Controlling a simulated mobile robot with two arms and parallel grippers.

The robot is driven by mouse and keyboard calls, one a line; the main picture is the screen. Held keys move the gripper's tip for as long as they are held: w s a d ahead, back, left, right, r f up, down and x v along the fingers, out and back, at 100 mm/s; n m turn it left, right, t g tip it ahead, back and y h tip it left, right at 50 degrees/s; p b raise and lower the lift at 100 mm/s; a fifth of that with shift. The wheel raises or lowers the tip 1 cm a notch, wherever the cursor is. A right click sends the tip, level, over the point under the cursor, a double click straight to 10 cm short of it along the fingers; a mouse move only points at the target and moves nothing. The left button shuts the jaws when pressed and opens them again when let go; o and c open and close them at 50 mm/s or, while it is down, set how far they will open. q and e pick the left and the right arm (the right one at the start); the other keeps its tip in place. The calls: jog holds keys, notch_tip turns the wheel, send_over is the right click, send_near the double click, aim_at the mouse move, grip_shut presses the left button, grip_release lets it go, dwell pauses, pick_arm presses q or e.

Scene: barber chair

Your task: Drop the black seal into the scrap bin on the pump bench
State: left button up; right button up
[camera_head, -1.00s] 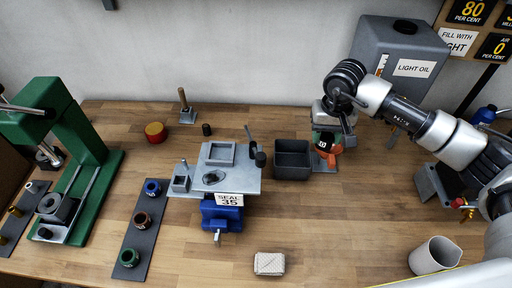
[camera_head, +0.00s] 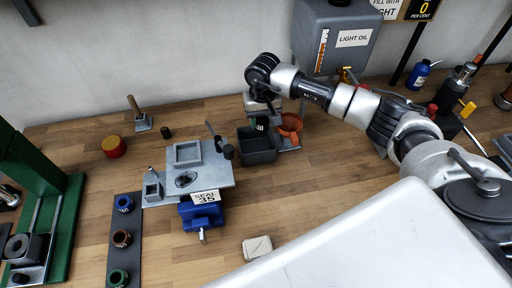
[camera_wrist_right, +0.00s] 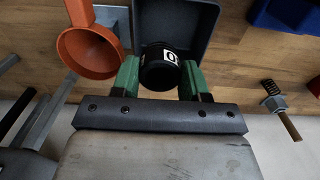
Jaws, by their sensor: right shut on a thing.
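The black seal (camera_wrist_right: 160,68), a short dark ring with a white mark, is between the green fingers of my right gripper (camera_wrist_right: 161,80) in the right wrist view. In the head view the seal (camera_head: 262,124) shows small under the right gripper (camera_head: 261,117), at the back edge of the dark grey open scrap bin (camera_head: 260,157). The bin (camera_wrist_right: 205,14) also shows beyond the seal in the right wrist view. I cannot tell whether the seal is over the bin's opening. The bin's inside looks empty in the head view. My left gripper is not in view.
An orange funnel (camera_head: 291,123) stands right of the bin. A grey plate on a blue vise (camera_head: 203,215) is to the left, with a black-knobbed lever (camera_head: 228,151) close to the bin.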

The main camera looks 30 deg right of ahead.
jog(key=shift+f, duration=0.15)
jog(key=o, duration=1)
notch_tip(320, 180, up, 9)
jog(key=b, duration=0.3)
jog(key=shift+r+b, duration=0.35)
jog(key=shift+r, duration=0.6)
